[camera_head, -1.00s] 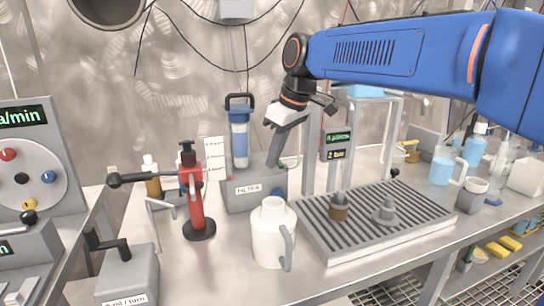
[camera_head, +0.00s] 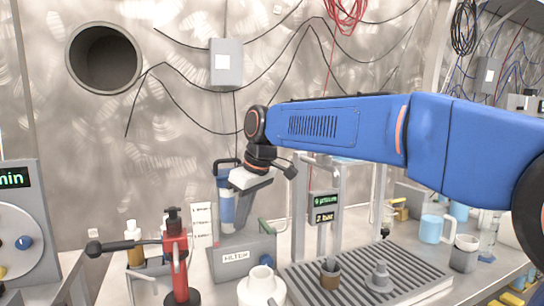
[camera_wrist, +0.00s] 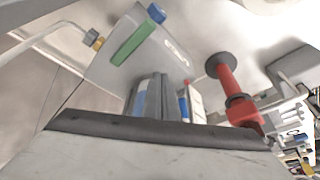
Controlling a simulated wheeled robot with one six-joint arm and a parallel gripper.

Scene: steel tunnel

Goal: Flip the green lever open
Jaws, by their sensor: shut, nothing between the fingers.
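The green lever (camera_head: 266,226) is a short green bar at the top right of the grey filter box (camera_head: 236,262). In the wrist view the green lever (camera_wrist: 133,43) lies along the grey face of the box, next to a blue knob (camera_wrist: 156,12). My gripper (camera_head: 240,226) is shut and empty. In the head view it points down in front of the blue filter cylinder, left of the lever and apart from it. In the wrist view a grey part of my gripper fills the bottom. The lever's pivot is too small to make out.
A red stand with a black handle (camera_head: 174,255) is left of the filter box. A white jug (camera_head: 262,288) stands in front. A slatted tray (camera_head: 420,275) and a metal frame with a display (camera_head: 325,207) are to the right.

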